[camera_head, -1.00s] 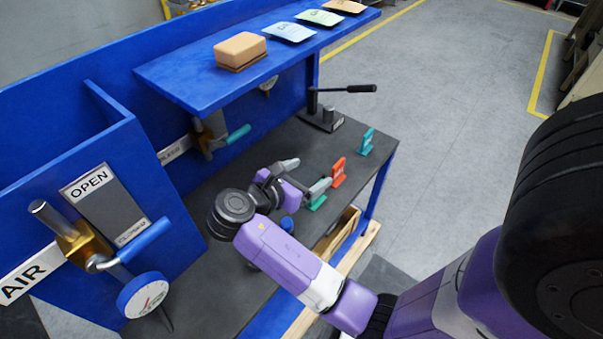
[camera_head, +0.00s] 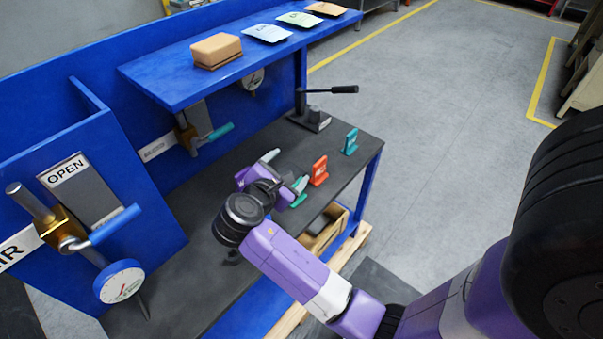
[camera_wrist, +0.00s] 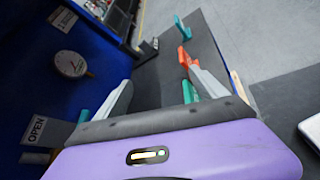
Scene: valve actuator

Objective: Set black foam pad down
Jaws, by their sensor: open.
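My gripper (camera_head: 286,170) is over the dark workbench top (camera_head: 225,175), with its two fingers spread and nothing seen between them. In the wrist view my gripper (camera_wrist: 160,92) is also open, one finger on each side of bare bench top. I cannot clearly make out a black foam pad. A dark item (camera_head: 318,226) shows inside the wooden crate (camera_head: 337,229) below the bench edge; I cannot tell whether it is the pad. A green block (camera_head: 299,199) stands close to the right finger, partly hidden by it.
A red stand (camera_head: 319,171) and a teal stand (camera_head: 350,142) are along the bench's right edge. A black lever device (camera_head: 312,118) stands at the back. A blue shelf (camera_head: 210,85) with a tan block (camera_head: 216,50) overhangs the bench. Valve handles and gauges line the left.

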